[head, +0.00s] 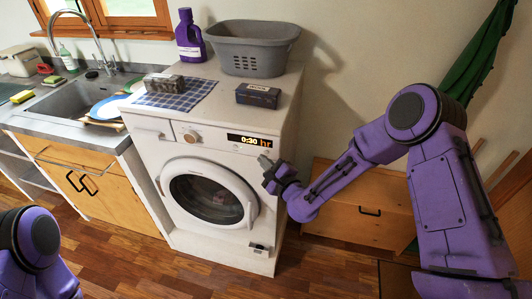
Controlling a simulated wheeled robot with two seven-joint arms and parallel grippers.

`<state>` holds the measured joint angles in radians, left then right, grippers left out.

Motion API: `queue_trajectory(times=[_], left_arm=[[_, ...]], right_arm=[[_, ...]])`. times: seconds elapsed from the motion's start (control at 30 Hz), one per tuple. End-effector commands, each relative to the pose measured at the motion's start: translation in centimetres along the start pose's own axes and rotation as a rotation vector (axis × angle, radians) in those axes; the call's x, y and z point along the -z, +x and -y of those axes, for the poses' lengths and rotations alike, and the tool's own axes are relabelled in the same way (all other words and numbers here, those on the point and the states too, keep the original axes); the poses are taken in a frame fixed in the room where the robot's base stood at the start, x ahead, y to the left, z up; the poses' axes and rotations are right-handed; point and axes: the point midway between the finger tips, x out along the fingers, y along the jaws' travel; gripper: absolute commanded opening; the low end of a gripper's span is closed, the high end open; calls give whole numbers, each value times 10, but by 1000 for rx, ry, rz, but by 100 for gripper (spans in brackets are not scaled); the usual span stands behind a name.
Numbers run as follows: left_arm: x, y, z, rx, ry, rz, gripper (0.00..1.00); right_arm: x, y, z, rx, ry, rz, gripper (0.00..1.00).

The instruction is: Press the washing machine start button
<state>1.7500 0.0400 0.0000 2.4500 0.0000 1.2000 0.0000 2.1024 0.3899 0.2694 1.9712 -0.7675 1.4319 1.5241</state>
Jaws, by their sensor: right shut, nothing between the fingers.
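The white washing machine (157,149) stands in the middle, with its round door (250,208) closed. Its display (249,140) reads "0:30 hr" at the upper right of the front, and a round dial (192,136) sits left of it. My right gripper (264,161) is shut and empty, just below the display's right end; I cannot tell whether it touches the front. The start button cannot be made out; the gripper may cover it. My left arm shows only at the lower left corner, and its gripper is out of view.
On top of the machine are a grey basket (252,60), a purple bottle (190,38), a dark box (258,95) and a checked cloth (180,100). A sink counter (60,123) adjoins on the left. A wooden cabinet (365,222) stands to the right. The wooden floor in front is clear.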

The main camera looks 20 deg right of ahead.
Motion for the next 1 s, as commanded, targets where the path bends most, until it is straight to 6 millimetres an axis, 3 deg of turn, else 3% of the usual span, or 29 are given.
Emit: queue_trajectory(times=[1.0], left_arm=[[-1, 2, 0, 0, 0, 0, 77]], right_arm=[[4, 6, 5, 0, 0, 0, 0]])
